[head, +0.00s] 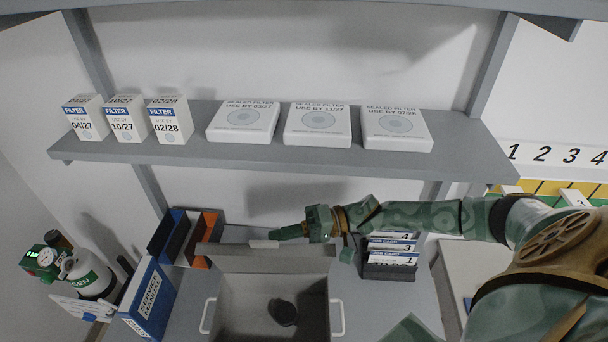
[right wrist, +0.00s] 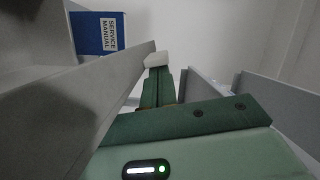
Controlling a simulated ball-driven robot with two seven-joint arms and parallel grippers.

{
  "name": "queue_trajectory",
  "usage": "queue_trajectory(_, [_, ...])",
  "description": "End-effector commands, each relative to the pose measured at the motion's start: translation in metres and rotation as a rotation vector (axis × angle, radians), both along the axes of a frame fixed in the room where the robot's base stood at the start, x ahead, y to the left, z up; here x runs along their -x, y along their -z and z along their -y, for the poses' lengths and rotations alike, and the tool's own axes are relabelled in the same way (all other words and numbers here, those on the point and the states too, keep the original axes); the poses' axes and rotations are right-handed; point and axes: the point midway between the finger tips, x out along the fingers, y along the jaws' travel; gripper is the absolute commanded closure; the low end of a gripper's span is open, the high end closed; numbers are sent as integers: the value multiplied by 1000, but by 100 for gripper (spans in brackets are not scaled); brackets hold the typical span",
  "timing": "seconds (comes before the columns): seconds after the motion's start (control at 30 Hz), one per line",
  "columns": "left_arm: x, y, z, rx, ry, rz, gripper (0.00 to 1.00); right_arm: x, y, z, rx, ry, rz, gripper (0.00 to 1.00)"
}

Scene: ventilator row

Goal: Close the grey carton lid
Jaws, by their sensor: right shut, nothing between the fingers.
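The grey carton (head: 235,315) stands open on the lower surface at the bottom middle of the head view, with white handles at its sides. Its lid (head: 265,262) stands up along the back edge. My right gripper (head: 272,238) reaches in from the right, and its fingers are shut and empty, just behind the lid's upper edge. A pale piece (head: 263,244) shows at the fingertips; I cannot tell if they touch the lid. In the right wrist view the shut fingers (right wrist: 156,82) lie beside a grey panel (right wrist: 95,105). My left gripper is out of view.
A dark round item (head: 282,312) lies in the carton. A shelf (head: 290,153) with filter boxes hangs above.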

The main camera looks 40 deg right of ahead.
Motion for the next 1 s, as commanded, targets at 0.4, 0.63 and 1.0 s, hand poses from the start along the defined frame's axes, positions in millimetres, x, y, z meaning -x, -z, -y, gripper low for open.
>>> queue_trajectory(0.4, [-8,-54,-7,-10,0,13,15,71,34,-56,224,1,313,100])
queue_trajectory(0.63, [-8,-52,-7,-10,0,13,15,103,71,-79,350,4,490,100])
queue_trajectory(1.0, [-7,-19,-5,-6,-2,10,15,141,144,-107,552,6,775,100])
